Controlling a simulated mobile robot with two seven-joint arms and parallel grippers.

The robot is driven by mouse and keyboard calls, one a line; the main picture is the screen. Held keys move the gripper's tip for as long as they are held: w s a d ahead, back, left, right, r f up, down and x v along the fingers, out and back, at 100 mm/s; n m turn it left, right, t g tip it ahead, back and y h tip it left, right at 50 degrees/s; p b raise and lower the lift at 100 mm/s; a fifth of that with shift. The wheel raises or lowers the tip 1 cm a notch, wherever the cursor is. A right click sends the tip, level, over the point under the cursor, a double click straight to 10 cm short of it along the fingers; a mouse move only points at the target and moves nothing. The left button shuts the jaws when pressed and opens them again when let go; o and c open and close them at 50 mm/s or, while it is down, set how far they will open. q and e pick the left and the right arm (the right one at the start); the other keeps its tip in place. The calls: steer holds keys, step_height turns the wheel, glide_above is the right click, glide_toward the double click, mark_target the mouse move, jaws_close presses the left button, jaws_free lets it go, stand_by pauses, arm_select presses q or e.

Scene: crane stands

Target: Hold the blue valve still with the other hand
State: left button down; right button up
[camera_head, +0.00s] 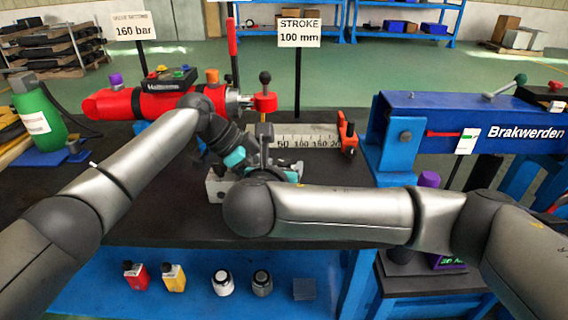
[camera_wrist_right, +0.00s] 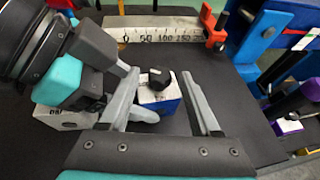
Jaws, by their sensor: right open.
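In the right wrist view, the blue valve (camera_wrist_right: 161,96) is a small blue and white block with a black knob (camera_wrist_right: 159,77) on top. My right gripper (camera_wrist_right: 158,82) is open, with one finger on each side of the block; whether they touch it I cannot tell. My left gripper (camera_wrist_right: 85,68) is close by on the left, above a pale metal block (camera_wrist_right: 60,116); its jaw opening is unclear. In the head view the left gripper (camera_head: 236,156) sits beside my right wrist, and my arms hide the valve.
A steel ruler (camera_head: 300,136) with a red-orange stop (camera_head: 347,132) lies behind. Several small bottles (camera_head: 222,282) are on the blue front shelf. The bench's left front (camera_head: 150,215) is clear.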

arm_select(q)
steer(key=shift+c, duration=0.2)
jaws_free()
arm_select(e)
steer(key=v, duration=0.5)
steer(key=shift+s+r, duration=0.1)
steer(key=shift+s, duration=0.15)
arm_select(q)
steer(key=shift+r, duration=0.1)
